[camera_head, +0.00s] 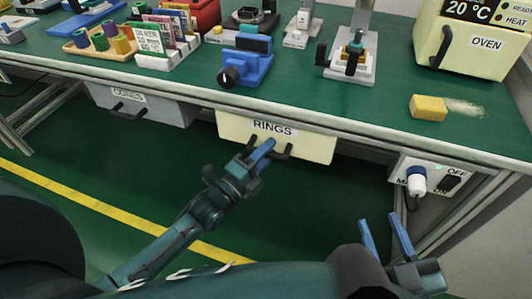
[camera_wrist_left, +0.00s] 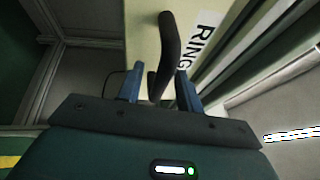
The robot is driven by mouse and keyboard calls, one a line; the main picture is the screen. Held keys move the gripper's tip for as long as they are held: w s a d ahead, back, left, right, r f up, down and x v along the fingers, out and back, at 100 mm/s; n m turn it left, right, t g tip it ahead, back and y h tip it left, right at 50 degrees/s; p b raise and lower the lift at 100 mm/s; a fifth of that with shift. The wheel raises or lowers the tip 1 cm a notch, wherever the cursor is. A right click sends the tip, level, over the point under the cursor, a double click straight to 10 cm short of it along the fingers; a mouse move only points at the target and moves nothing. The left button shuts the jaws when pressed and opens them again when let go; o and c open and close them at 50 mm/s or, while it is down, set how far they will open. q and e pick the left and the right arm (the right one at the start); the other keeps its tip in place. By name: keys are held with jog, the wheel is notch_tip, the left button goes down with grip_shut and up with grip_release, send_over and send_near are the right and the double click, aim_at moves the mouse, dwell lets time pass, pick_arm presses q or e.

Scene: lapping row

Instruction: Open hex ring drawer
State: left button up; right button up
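A cream drawer (camera_head: 315,145) labelled RINGS hangs under the front edge of the green bench, with a dark bar handle (camera_head: 283,153) on its front. I see no open gap above the front. The drawer front (camera_wrist_left: 203,18) and the dark handle (camera_wrist_left: 168,50) also show in the left wrist view. My left gripper (camera_head: 262,150) is at the handle. In the left wrist view its fingers (camera_wrist_left: 159,90) stand apart with the handle between them, and I cannot tell whether either touches it. My right gripper (camera_head: 386,236) is open and empty at the lower right, away from the drawer.
A grey drawer (camera_head: 165,109) with its own handle hangs to the left. A power box (camera_head: 428,176) with a plug and switch hangs to the right, near a bench leg. On the bench stand a blue vise (camera_head: 245,65), a yellow block (camera_head: 429,107) and an oven (camera_head: 473,42).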

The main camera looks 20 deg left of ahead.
pick_arm(q)
jog(key=shift+c, duration=0.2)
grip_shut()
jog(key=shift+s, duration=0.1)
